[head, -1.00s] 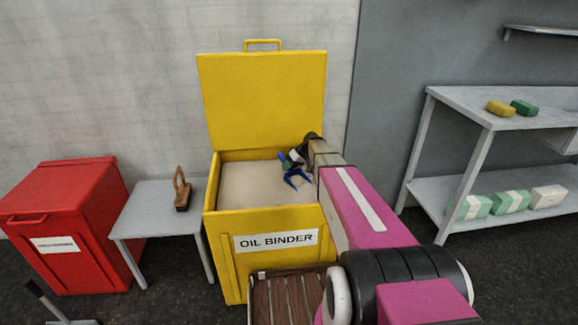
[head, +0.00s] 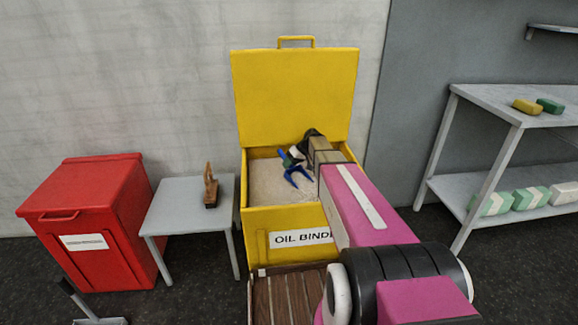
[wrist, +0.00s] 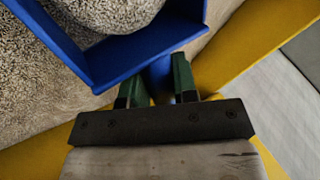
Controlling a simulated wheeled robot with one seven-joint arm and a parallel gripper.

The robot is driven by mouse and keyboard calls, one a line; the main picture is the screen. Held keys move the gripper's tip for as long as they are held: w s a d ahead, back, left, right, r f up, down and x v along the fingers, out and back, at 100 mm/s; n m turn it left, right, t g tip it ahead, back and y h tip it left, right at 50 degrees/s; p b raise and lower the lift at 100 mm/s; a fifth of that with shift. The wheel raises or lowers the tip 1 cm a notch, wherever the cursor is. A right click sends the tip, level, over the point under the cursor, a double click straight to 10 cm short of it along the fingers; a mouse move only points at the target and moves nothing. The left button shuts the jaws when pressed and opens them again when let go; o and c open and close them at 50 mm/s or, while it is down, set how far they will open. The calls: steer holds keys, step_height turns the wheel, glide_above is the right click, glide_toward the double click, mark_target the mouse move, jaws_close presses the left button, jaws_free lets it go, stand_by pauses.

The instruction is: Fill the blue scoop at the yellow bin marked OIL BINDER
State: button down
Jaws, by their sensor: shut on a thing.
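The yellow bin (head: 257,221) marked OIL BINDER stands with its lid (head: 295,95) raised, and pale granular binder (head: 268,180) fills much of it. My gripper (head: 293,157) is over the bin's opening, and in the wrist view its green fingers (wrist: 157,85) are shut on the handle of the blue scoop (wrist: 150,58). The scoop also shows in the head view (head: 297,178), above or at the binder. In the wrist view a rounded heap of granules (wrist: 110,12) lies inside the scoop's walls. The scoop's far end is out of that view.
A grey side table (head: 178,213) with a wooden-handled brush (head: 210,188) stands left of the bin, beside a closed red bin (head: 90,215). At the right is a grey shelf (head: 490,105) with yellow and green items on top. A slatted wooden surface (head: 290,297) lies in front.

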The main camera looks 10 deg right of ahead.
step_height(320, 180, up, 18)
stand_by(1.3)
